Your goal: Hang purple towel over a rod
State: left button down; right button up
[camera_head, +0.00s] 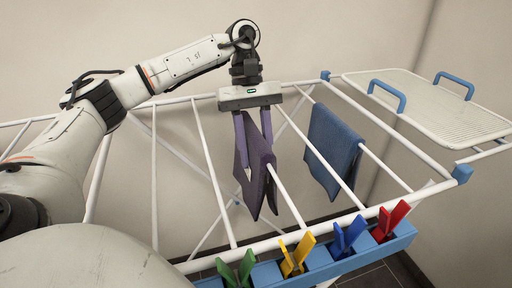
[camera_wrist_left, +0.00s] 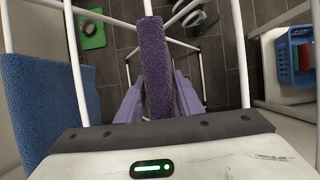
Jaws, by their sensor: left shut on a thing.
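The purple towel (camera_head: 258,172) is a dark strip draped over a white rod (camera_head: 287,196) of the drying rack, with a flap hanging on each side. The rod comes out of its near end. My left gripper (camera_head: 258,152) is above the rod, pointing down, shut on the towel with one finger on each side. In the left wrist view the towel (camera_wrist_left: 155,62) runs between the fingers (camera_wrist_left: 160,98), and the rod (camera_wrist_left: 148,8) shows beyond its far end. My right gripper is not in view.
A blue towel (camera_head: 333,148) hangs over the rod to the right. Green, yellow, blue and red clothespins stand on the blue front bar (camera_head: 317,262). A white mesh shelf (camera_head: 430,100) with blue handles is at right. The rod to the left (camera_head: 210,165) is bare.

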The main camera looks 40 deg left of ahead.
pick_arm(q)
jog(key=shift+f, duration=0.3)
jog(key=c, duration=1.2)
grip_release()
jog(key=shift+o, duration=0.2)
